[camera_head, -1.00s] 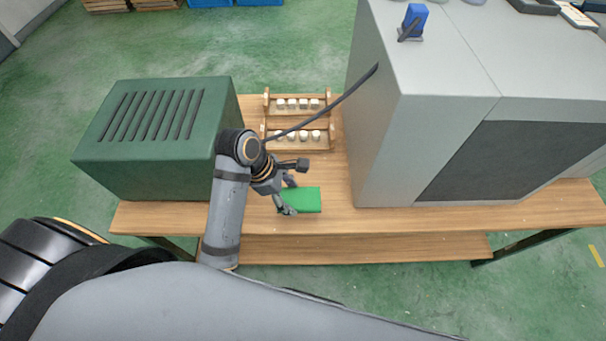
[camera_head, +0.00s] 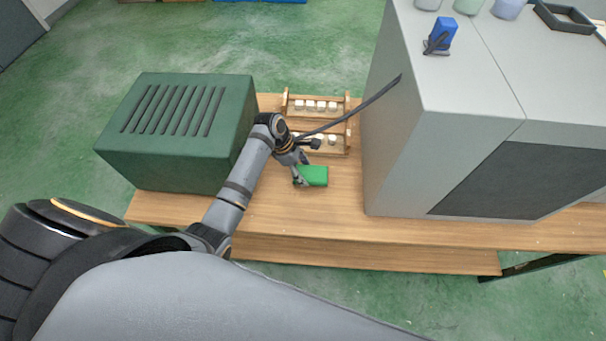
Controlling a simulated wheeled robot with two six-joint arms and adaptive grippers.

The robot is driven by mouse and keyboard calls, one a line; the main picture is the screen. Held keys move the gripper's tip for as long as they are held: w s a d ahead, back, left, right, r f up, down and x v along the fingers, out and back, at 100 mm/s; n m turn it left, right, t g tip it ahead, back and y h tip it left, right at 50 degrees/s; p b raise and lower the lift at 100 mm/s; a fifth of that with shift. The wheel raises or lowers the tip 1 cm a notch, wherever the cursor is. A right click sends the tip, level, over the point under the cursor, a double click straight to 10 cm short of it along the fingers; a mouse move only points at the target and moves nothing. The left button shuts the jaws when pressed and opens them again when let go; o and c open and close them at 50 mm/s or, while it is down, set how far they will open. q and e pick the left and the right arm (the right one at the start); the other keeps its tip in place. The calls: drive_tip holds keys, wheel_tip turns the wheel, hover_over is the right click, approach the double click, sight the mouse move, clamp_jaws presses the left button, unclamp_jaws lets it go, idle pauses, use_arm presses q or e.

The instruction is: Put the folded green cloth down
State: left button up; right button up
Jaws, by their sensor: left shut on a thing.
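The folded green cloth (camera_head: 316,176) is a small bright green block shape in the middle of the view, over the wooden bench (camera_head: 300,215). My left gripper (camera_head: 302,174) is at the cloth's left end and shut on it. I cannot tell whether the cloth touches the bench top or is held just above it. My right gripper is not in view.
A dark green vented box (camera_head: 180,130) stands left on the bench. A large grey cabinet (camera_head: 400,150) stands right. A wooden rack (camera_head: 318,105) with small white pieces is behind the gripper. Bare bench top lies in front of the cloth.

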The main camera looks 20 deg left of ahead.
sight(301, 172)
use_arm(q)
wheel_tip(301, 172, down, 2)
drive_tip(key=shift+f+p, duration=0.25)
drive_tip(key=shift+p, duration=0.1)
drive_tip(key=shift+f, duration=0.35)
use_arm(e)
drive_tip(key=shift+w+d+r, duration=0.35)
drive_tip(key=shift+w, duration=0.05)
use_arm(q)
drive_tip(key=o, duration=1.1)
drive_tip(key=shift+f, duration=0.1)
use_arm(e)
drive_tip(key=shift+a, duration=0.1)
use_arm(q)
drive_tip(key=shift+a+r, duration=0.2)
drive_tip(key=shift+r, duration=0.25)
drive_tip(key=v, duration=1.1)
drive_tip(key=shift+r, duration=0.2)
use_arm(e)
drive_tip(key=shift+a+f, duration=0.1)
